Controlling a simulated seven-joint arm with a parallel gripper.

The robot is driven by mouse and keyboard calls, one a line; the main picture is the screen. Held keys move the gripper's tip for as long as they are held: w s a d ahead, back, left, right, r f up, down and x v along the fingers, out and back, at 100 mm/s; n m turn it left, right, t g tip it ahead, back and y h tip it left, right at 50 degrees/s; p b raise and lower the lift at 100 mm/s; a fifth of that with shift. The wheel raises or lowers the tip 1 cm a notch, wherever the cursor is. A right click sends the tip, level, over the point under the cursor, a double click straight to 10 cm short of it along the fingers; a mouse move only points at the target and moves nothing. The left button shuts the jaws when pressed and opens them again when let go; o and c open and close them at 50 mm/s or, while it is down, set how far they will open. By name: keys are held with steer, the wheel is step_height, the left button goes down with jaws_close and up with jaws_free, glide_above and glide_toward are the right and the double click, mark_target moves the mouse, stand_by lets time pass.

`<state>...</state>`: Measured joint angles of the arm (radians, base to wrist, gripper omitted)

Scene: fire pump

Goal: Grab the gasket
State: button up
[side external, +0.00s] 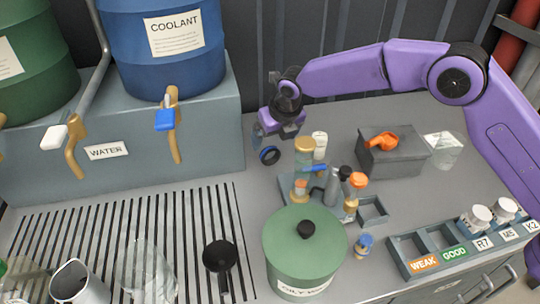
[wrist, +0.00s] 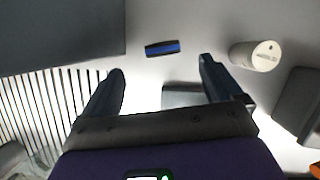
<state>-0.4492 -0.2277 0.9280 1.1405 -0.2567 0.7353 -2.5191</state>
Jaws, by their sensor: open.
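The gasket appears to be a small black ring with a blue inside (side external: 269,155), standing on its edge on the grey bench, left of the tan-topped jar. In the wrist view, the ring (wrist: 162,48) shows as a short dark band with a blue strip, just beyond the fingertips and between their lines. My gripper (wrist: 161,66) is open and empty, with one dark finger on each side. In the side view my gripper (side external: 281,128) hangs above the ring, apart from it. The fingers are hard to make out there.
A tan-topped jar (side external: 304,145) and white container (side external: 319,143) stand right of the ring. A tray (side external: 373,211) of bottles and a green oily pot (side external: 303,250) lie nearer. The grey drum stand (side external: 205,150) is left.

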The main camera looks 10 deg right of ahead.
mark_target(272, 150)
steer(key=x, duration=0.4)
steer(key=shift+f, duration=0.1)
steer(key=shift+d+x, duration=0.1)
steer(key=shift+x, duration=1.25)
steer(key=shift+d+x, duration=0.15)
steer(key=shift+x, duration=1.2)
steer(key=shift+s, duration=0.15)
steer(key=c, duration=1)
